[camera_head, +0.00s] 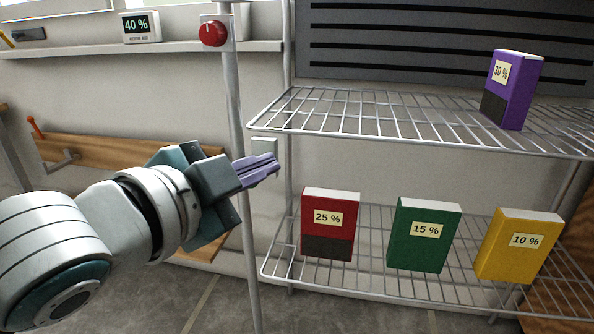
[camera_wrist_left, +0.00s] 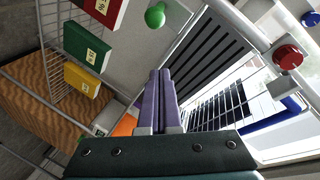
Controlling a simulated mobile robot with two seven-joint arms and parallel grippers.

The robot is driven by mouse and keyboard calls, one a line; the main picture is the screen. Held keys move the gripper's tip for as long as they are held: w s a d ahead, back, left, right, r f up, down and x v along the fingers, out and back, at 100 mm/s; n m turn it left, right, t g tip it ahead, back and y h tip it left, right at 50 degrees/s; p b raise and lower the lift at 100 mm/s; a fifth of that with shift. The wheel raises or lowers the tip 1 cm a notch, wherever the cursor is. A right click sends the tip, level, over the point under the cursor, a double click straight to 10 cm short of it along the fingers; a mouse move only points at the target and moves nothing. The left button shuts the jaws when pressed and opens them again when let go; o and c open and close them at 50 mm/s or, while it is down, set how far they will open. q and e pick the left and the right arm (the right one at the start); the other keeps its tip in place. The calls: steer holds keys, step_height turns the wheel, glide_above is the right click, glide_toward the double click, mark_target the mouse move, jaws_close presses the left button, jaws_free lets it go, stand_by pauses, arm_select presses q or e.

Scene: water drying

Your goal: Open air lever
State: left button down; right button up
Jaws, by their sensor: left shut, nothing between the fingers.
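My left gripper (camera_head: 272,166) is shut and empty, with its purple fingers together beside the wire rack's left edge. The fingers also show together in the left wrist view (camera_wrist_left: 158,76). No part is marked as the air lever. A red round knob (camera_head: 213,33) sits on a thin upright post, above and left of the fingertips and apart from them. A red knob also shows at the right of the wrist view (camera_wrist_left: 289,56). A green round knob (camera_wrist_left: 155,16) shows beyond the fingertips there. A small orange-red handle (camera_head: 36,126) stands at the wooden board on the far left. My right gripper is not in view.
A two-level wire rack (camera_head: 360,123) is on the right. A red box (camera_head: 329,246), a green box (camera_head: 424,255) and a yellow box (camera_head: 518,265) stand on its lower level. A purple box (camera_head: 523,85) stands above. A 40 % display (camera_head: 138,26) sits on the back ledge.

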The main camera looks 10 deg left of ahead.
arm_select(q)
steer(key=w+a+f+b, duration=0.2)
steer(key=w+f, duration=0.1)
steer(key=shift+w, duration=0.3)
stand_by(0.3)
steer(key=f+b, duration=0.1)
steer(key=f+t+b, duration=0.1)
steer(key=b, duration=0.1)
steer(key=shift+s+h, duration=0.3)
